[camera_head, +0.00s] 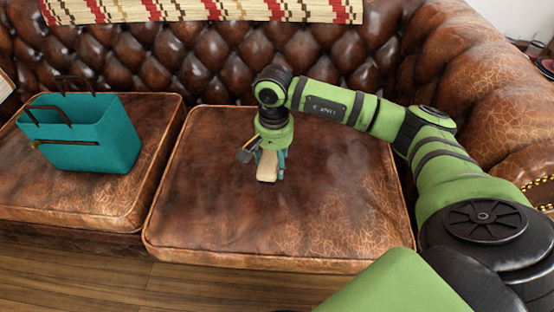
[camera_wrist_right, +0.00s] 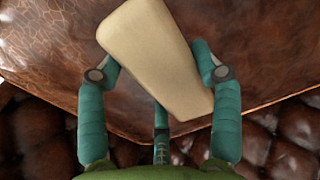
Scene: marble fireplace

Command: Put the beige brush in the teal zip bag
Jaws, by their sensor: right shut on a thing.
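The beige brush (camera_head: 267,166) is in my right gripper (camera_head: 270,165) above the right seat cushion. In the right wrist view the brush (camera_wrist_right: 158,55) is a smooth beige block, tilted, with the teal fingers of the gripper (camera_wrist_right: 160,85) around it. The gripper is shut on it. Whether the brush touches the cushion cannot be told. The teal zip bag (camera_head: 110,130) stands upright on the left cushion, with two dark handles up and a zip across its front. It is well to the left of the gripper. My left gripper is not in view.
The brown leather sofa has a right cushion (camera_head: 200,215) and a left cushion (camera_head: 60,205) with a seam gap between them. The tufted backrest (camera_head: 190,65) rises behind, with a patterned throw (camera_head: 200,10) on top. The space between bag and gripper looks clear.

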